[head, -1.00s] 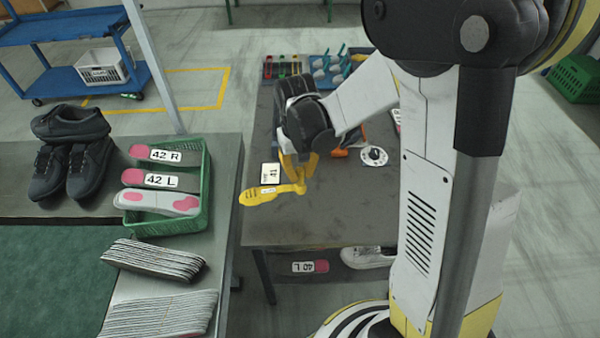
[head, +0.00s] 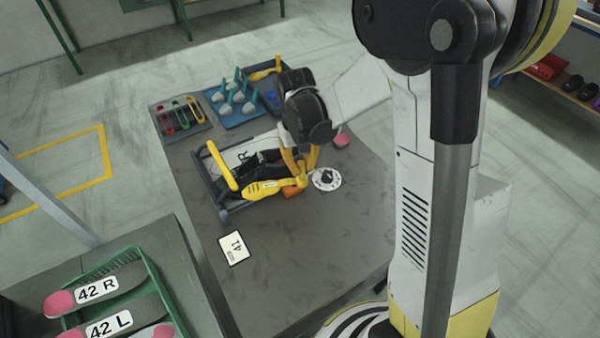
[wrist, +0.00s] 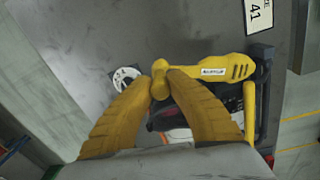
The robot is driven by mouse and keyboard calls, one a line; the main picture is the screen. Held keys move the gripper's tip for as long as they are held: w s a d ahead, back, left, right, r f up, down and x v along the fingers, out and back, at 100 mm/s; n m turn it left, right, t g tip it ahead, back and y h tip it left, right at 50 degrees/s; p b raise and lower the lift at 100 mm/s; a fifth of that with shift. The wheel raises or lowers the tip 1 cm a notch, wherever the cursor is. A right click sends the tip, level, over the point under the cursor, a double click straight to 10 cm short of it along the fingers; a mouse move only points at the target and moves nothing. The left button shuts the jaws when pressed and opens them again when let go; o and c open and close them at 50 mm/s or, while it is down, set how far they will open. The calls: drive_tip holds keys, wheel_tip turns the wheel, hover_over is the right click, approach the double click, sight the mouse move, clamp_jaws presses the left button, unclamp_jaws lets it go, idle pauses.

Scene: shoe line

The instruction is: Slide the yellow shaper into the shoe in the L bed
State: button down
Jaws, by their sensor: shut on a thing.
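My gripper (head: 302,168) has its yellow fingers shut on the knob end of the yellow shaper (head: 264,188). The shaper points left in the head view, its broad slotted end in front of a dark shoe (head: 272,168). In the wrist view the shaper (wrist: 215,69) extends right from my fingertips (wrist: 160,82). The shoe lies in a bed with a yellow bar (head: 222,166); a letter R shows on the bed. A second yellow bar (head: 265,70) shows farther back, mostly behind my arm, and no L is readable. I cannot tell whether the shaper touches the shoe.
A white dial (head: 326,179) lies right of the gripper. A 41 card (head: 234,248) lies on the grey table (head: 290,265), whose near part is clear. A tool tray (head: 181,117) and a blue peg tray (head: 236,108) stand at the back. A green crate (head: 165,275) holds insoles.

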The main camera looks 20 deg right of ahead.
drive_tip(key=w+d+r+n+h+p, duration=0.1)
drive_tip(key=w+d+r+p, duration=0.15)
drive_tip(key=w+d, duration=0.4)
drive_tip(key=w+d+r+n+h+p, duration=0.15)
drive_tip(key=w+d+r, duration=0.25)
drive_tip(key=w, duration=0.5)
drive_tip(key=shift+s+a+f+h+b, duration=0.15)
drive_tip(key=shift+a+f+h+b, duration=0.35)
drive_tip(key=shift+a, duration=0.4)
drive_tip(key=shift+s+a+f+h+b, duration=0.1)
drive_tip(key=shift+a+f+h+b, duration=0.2)
drive_tip(key=shift+a+f+h, duration=0.45)
drive_tip(key=shift+s+a+f+h+b, duration=0.2)
drive_tip(key=shift+a+f+b, duration=0.25)
drive_tip(key=shift+a, duration=0.65)
drive_tip(key=shift+a+f, duration=1.05)
drive_tip(key=shift+a, duration=1.95)
drive_tip(key=shift+s+d+f+y+b, duration=0.15)
drive_tip(key=shift+f+y+b, duration=1)
drive_tip(key=shift+f, duration=0.7)
drive_tip(key=shift+s+d+f+y+b, duration=0.15)
drive_tip(key=shift+f+y+b, duration=0.95)
drive_tip(key=shift+f, duration=0.7)
drive_tip(key=shift+w+y, duration=0.15)
drive_tip(key=shift+y, duration=0.1)
